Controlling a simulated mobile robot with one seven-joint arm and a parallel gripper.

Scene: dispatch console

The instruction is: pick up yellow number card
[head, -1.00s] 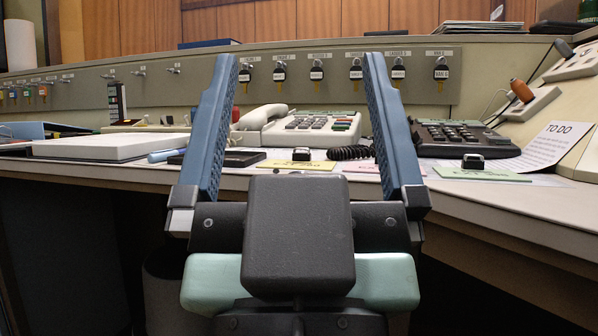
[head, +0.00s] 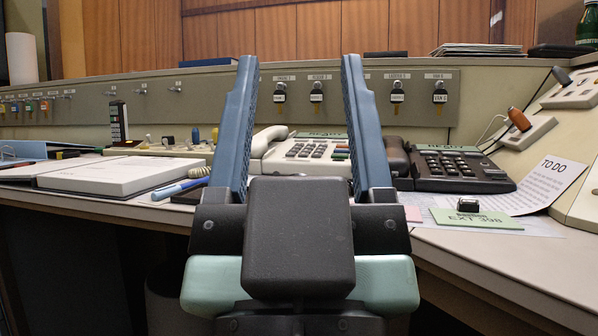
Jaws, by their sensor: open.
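My gripper (head: 299,68) is open and empty, its two blue fingers pointing forward and up in front of the desk. The yellow number card does not show now; the gripper body covers part of the desktop where it may lie. A green card marked EXT 398 (head: 492,222) lies on the desk to the right, with a small black clip-like piece on it. A sliver of a pink card (head: 413,214) shows just right of the gripper.
A white phone (head: 310,150) stands behind the fingers, and a dark phone (head: 462,170) to their right. A white binder (head: 120,174) and a blue pen (head: 178,189) lie left. Keys (head: 439,92) hang along the back panel. A TO DO sheet (head: 535,185) lies right.

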